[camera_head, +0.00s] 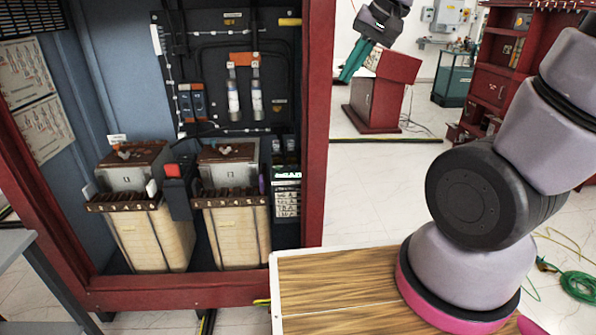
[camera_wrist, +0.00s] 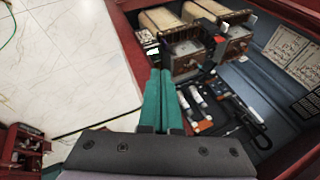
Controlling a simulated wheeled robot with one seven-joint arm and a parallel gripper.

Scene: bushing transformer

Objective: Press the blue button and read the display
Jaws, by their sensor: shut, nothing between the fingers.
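My gripper (camera_head: 346,77) has teal fingers that point down and left, outside the red cabinet to the right of its frame in the head view. In the wrist view my gripper (camera_wrist: 161,72) has its two fingers side by side, shut and empty. A small dark unit with a pale display strip (camera_head: 286,175) sits low at the right inside the cabinet, beside the right transformer (camera_head: 235,225). The unit (camera_wrist: 149,43) also shows near the fingertips in the wrist view. Its reading is too small to make out. I cannot clearly pick out a blue button.
The red cabinet frame (camera_head: 316,130) stands between my gripper and the interior in the head view. A left transformer (camera_head: 150,235) and a black panel with fuses (camera_head: 232,95) are inside. A wooden-topped surface (camera_head: 335,285) is in front.

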